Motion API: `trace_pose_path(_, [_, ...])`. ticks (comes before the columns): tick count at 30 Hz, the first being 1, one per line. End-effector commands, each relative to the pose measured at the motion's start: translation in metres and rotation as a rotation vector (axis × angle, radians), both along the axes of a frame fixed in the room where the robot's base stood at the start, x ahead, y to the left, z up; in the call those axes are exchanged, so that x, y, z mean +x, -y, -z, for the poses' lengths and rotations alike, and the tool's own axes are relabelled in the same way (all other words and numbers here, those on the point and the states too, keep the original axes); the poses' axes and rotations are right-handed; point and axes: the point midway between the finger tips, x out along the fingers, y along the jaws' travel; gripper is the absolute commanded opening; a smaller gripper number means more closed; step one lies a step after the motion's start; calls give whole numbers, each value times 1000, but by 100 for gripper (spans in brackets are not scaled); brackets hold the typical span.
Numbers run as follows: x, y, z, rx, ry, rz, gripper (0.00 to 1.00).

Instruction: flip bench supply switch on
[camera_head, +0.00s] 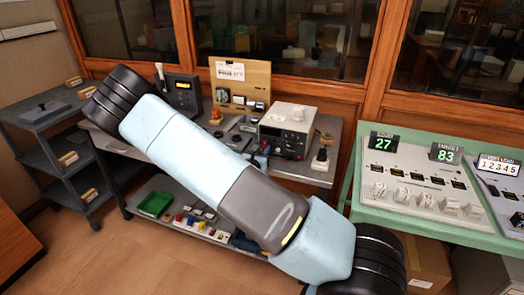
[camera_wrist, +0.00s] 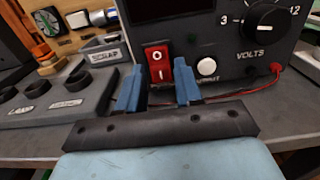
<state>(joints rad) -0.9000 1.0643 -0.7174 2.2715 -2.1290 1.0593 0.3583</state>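I cannot clearly tell which half is pressed in. My gripper (camera_wrist: 158,84) has two blue fingers apart, one on each side of the switch's lower part as seen, with nothing between them. Whether a fingertip touches the panel is unclear. My gripper is not clearly visible in the head view.
Right of the switch are a white button (camera_wrist: 206,67), a VOLTS dial (camera_wrist: 266,18) and red leads (camera_wrist: 275,70). A grey unit with black knobs (camera_wrist: 78,80) and a SCRAP tray (camera_wrist: 98,50) stand left. A green-covered table (camera_head: 430,228) with displays is at right.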

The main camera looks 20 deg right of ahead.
Motion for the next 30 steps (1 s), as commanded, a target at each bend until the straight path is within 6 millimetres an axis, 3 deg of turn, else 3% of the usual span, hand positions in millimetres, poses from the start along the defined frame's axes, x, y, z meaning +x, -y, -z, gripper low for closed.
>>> trace_pose_path(11, [0, 0, 0, 0, 0, -1, 0])
trace_pose_path(30, [1, -1, 3, -64, 90, -2, 0])
